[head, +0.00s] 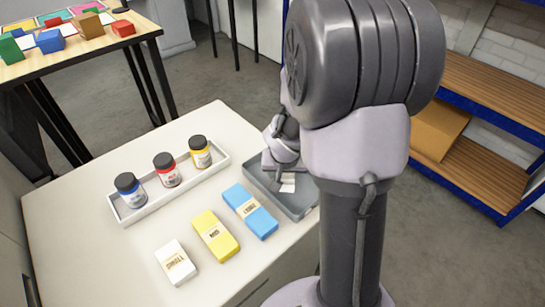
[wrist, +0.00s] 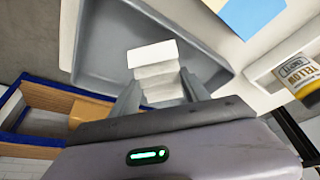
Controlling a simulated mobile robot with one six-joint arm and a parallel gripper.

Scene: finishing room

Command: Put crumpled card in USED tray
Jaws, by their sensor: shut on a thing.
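A white crumpled card (wrist: 153,55), folded in zigzag pleats, is between the fingers of my gripper (wrist: 160,88) in the wrist view. The gripper is shut on it. Behind the card in the wrist view is a shallow grey tray (wrist: 95,50). In the head view the grey tray (head: 297,206) is at the right edge of the white worktop, partly hidden by my arm. My gripper is over this tray. A small white patch shows there, too small to tell apart. I cannot tell whether the card touches the tray floor. No USED label is readable.
A white rack (head: 127,213) holds blue, red and yellow-labelled jars. White (head: 176,262), yellow (head: 215,235) and blue (head: 250,211) blocks lie in front of it, the blue one near the grey tray. A table (head: 90,60) with coloured blocks stands back left, blue-framed shelves (head: 485,95) at right.

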